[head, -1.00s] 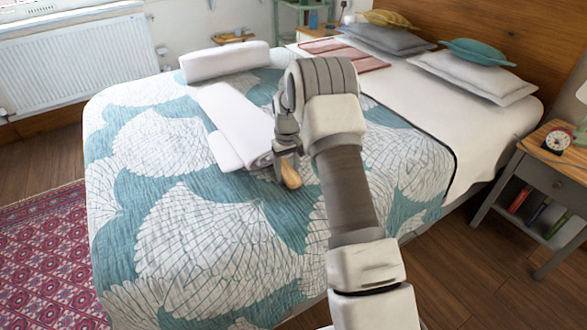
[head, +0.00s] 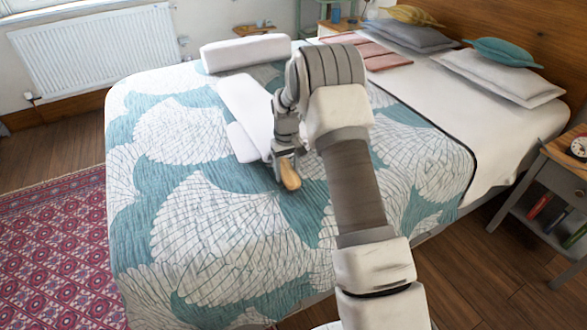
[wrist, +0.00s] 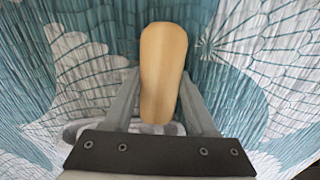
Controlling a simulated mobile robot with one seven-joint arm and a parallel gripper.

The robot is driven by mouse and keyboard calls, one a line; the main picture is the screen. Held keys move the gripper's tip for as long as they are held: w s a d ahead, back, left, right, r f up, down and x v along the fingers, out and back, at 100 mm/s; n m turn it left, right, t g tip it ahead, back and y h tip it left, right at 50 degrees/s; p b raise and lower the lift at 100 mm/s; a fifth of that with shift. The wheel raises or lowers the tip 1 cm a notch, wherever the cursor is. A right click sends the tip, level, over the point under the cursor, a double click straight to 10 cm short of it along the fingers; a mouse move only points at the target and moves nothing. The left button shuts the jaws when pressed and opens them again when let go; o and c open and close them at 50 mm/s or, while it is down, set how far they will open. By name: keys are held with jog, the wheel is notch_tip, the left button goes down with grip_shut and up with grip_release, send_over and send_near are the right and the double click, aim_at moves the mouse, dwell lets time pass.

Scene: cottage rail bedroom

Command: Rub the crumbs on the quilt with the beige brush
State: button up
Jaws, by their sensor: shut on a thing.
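My gripper (head: 284,160) is shut on the beige brush (head: 290,176), above or at the quilt (head: 215,235). In the wrist view the brush (wrist: 163,70) shows as a smooth, light wooden oval between the fingers of my gripper (wrist: 161,88). The quilt is teal with white fan patterns and covers the bed's lower part. It also fills the wrist view's background (wrist: 80,70). I cannot tell whether the brush touches the quilt. I cannot make out any crumbs in either view.
A long white folded thing (head: 245,110) lies on the quilt just left of my gripper, with a white bolster-like roll (head: 245,52) behind it. Pillows (head: 500,75) lie at the bed's head. A nightstand (head: 560,150) stands at right. A patterned rug (head: 55,250) lies at left.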

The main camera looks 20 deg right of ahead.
aim_at(274, 186)
jog(key=shift+s+a+f, duration=0.1)
jog(key=shift+s+a, duration=0.1)
jog(key=shift+a, duration=0.55)
jog(key=shift+s+a, duration=0.2)
jog(key=shift+a, duration=0.6)
jog(key=shift+s+a+f, duration=0.1)
jog(key=shift+s+a, duration=0.1)
jog(key=shift+a, duration=0.55)
jog(key=shift+w+a+r, duration=0.1)
jog(key=shift+w, duration=0.5)
jog(key=shift+w+a+r, duration=0.1)
jog(key=shift+w, duration=0.45)
jog(key=shift+w+d, duration=0.2)
jog(key=shift+d, duration=0.6)
jog(key=shift+w+d, duration=0.2)
jog(key=shift+d, duration=0.55)
jog(key=shift+w+d+f, duration=0.1)
jog(key=shift+w+d, duration=0.05)
jog(key=shift+d, duration=0.85)
jog(key=shift+w+d+f, duration=0.1)
jog(key=shift+w+d, duration=0.05)
jog(key=shift+d, duration=0.8)
jog(key=shift+w+d, duration=0.15)
jog(key=shift+d, duration=0.85)
jog(key=shift+w+d+r+p, duration=0.1)
jog(key=shift+w+d+p, duration=0.15)
jog(key=shift+d, duration=0.95)
jog(key=shift+w+d+r+p, duration=0.1)
jog(key=shift+w+d, duration=0.2)
jog(key=shift+d, duration=0.85)
